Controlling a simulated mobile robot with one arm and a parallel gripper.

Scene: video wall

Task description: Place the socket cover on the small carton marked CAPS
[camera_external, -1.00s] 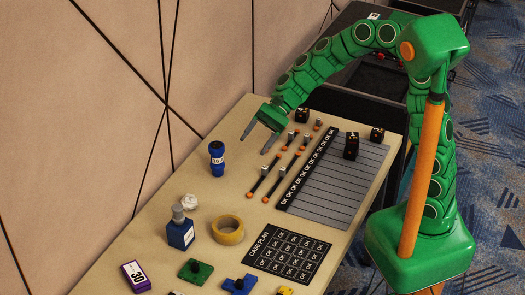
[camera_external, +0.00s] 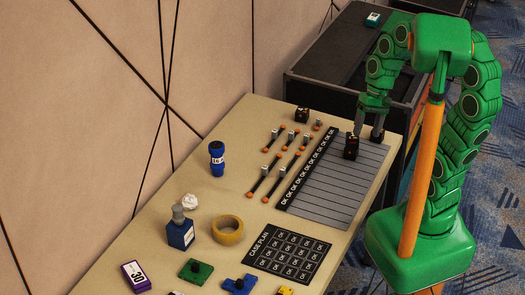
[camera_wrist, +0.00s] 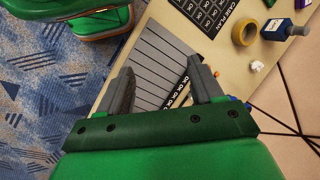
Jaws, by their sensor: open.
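My gripper (camera_external: 368,131) is open, fingers pointing down over the far right part of the table, just behind a small black block (camera_external: 351,147). In the wrist view my gripper (camera_wrist: 161,76) has its fingers wide apart, with the lined grey sheet (camera_wrist: 160,52) between them and nothing visibly held. Another small black block (camera_external: 302,114) with pale markings stands at the table's far edge. I cannot tell which thing is the socket cover. No lettering reading CAPS is legible. A small white and teal box (camera_external: 373,19) sits on the black case behind.
The lined grey sheet (camera_external: 325,190) with its OK strip covers the table's right side. Several dark sticks with orange ends lie beside it. A blue bottle (camera_external: 180,233), tape roll (camera_external: 227,230), blue cylinder (camera_external: 217,158) and CASE PLAN sheet (camera_external: 287,253) are nearer. The black case (camera_external: 330,60) stands behind.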

